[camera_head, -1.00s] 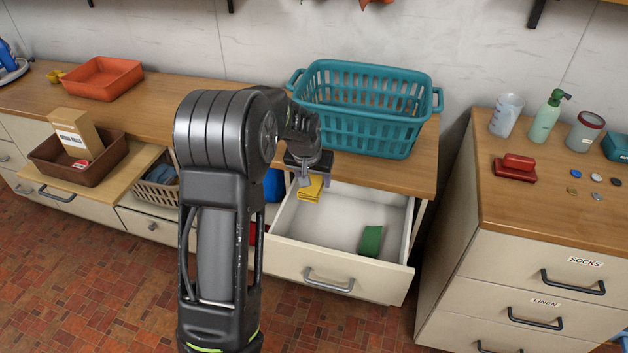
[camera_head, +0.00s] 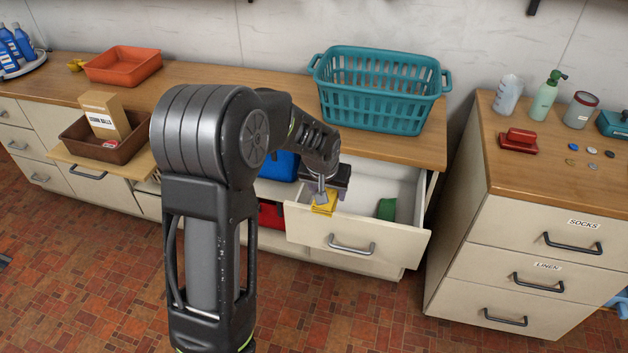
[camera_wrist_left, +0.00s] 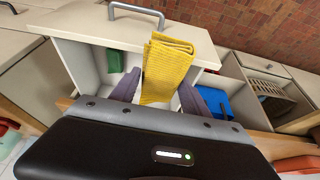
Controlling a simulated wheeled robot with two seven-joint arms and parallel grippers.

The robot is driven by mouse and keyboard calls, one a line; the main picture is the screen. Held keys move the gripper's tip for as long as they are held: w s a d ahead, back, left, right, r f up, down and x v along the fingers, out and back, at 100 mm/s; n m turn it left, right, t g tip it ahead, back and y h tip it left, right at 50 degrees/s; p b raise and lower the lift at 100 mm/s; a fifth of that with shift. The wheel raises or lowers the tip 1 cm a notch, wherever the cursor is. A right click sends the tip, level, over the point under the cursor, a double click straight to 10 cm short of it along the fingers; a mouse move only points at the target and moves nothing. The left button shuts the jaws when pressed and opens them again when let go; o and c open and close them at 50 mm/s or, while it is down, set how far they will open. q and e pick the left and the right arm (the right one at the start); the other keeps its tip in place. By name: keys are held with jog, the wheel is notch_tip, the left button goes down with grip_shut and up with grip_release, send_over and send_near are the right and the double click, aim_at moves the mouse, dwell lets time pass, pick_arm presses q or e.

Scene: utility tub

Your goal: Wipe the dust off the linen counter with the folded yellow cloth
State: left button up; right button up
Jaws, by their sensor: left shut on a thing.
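The folded yellow cloth (camera_head: 324,204) is held in my left gripper (camera_head: 322,188), above the open drawer near its front left. In the left wrist view the yellow cloth (camera_wrist_left: 167,68) stands between the two fingers. The gripper is shut on it. The linen counter appears to be the wooden top (camera_head: 545,170) of the right cabinet, whose drawers carry SOCKS and LINEN labels. I cannot make out dust on it. My right gripper is not in view.
The open drawer (camera_head: 340,229) also holds a green item (camera_head: 387,209). A teal basket (camera_head: 380,116) stands on the counter behind. A red brush-like item (camera_head: 518,141), bottles, a jar (camera_head: 580,110) and several small discs occupy the right cabinet top; its front part is clear.

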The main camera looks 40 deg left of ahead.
pick_arm(q)
jog(key=s+d+f+m+b, duration=0.1)
jog(key=d+f+b, duration=0.2)
jog(key=d, duration=0.5)
jog(key=s+d+f+m+h+b, duration=0.1)
jog(key=d+f+m+b, duration=0.1)
jog(key=d+b, duration=0.3)
jog(key=d, duration=0.3)
jog(key=shift+f+m+b, duration=0.3)
jog(key=shift+f+b, duration=0.05)
jog(key=shift+f, duration=0.05)
